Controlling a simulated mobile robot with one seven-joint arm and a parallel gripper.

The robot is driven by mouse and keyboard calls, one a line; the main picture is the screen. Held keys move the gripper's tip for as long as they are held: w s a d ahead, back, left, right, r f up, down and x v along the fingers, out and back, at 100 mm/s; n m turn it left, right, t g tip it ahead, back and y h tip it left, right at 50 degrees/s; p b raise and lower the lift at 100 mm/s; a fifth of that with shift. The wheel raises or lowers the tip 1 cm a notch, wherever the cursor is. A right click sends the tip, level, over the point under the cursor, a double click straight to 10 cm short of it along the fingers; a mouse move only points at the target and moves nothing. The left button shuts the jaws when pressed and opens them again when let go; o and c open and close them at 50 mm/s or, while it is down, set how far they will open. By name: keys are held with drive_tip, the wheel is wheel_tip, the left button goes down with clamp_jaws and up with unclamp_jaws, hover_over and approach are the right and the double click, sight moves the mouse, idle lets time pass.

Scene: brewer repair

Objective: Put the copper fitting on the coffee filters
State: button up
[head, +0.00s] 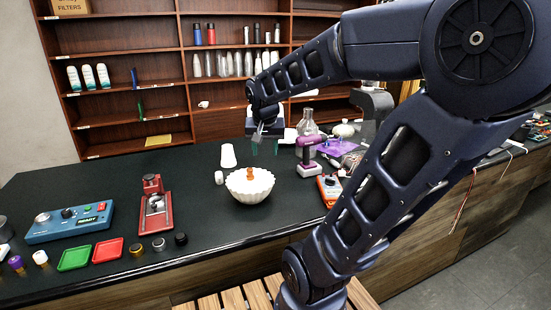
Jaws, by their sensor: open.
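The coffee filters (249,191) are a white, fluted, bowl-shaped stack on the dark counter, near the middle of the head view. The copper fitting (250,174) is a small orange-brown piece that shows at the middle of the filters, upright and inside their rim. My gripper (258,138) is above and behind the filters, apart from the fitting. It is open and I see nothing held in it; its fingers are small in this view.
A white cup (228,155) and a small white cylinder (219,177) stand left of the filters. A red press (154,206) stands left. The counter (200,235) is clear just in front of the filters.

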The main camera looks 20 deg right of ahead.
drive_tip(key=s+n+y, duration=0.1)
drive_tip(key=s+n, duration=0.3)
drive_tip(key=s, duration=0.5)
drive_tip(key=shift+r+t, duration=0.3)
